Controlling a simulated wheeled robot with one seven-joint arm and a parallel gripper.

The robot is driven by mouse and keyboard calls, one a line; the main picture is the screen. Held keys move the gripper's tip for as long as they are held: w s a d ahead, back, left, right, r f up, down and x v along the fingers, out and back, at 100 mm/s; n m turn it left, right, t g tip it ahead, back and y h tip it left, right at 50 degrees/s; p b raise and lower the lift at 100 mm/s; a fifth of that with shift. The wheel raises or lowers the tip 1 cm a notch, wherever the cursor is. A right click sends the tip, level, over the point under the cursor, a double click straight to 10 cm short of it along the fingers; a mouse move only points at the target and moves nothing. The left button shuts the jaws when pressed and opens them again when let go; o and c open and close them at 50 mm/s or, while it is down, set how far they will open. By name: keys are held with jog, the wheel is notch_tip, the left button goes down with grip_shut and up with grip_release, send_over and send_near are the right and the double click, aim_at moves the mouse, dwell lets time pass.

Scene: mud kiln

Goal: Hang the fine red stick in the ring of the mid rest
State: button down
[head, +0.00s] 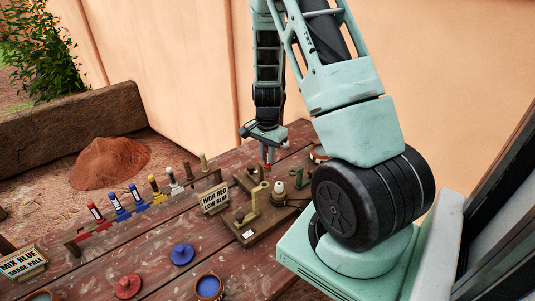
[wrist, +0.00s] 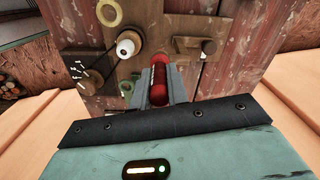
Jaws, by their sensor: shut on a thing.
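My gripper (head: 266,143) is shut on a red stick (head: 268,157), held upright over the far part of the plank table. In the wrist view the red stick (wrist: 158,78) stands between the fingers (wrist: 160,88). Below it are wooden rests with rings. The wrist view shows a pale yellow ring (wrist: 109,12) and a green ring (wrist: 126,88) left of the stick. I cannot tell which is the mid rest's ring.
A sign (head: 214,199) reads "HIGH RED LOW BLUE". A rack (head: 95,234) holds several coloured sticks at left. A white knob (head: 279,187) sits among the rests. A blue lid (head: 183,254), a red lid (head: 128,287) and a blue pot (head: 208,288) are at the front.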

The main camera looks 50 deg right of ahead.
jog(key=shift+f, duration=0.3)
jog(key=c, duration=0.8)
grip_release()
jog(key=shift+r, duration=0.15)
jog(key=shift+r+p, duration=3)
jog(key=shift+r, duration=0.7)
jog(key=shift+a, duration=0.1)
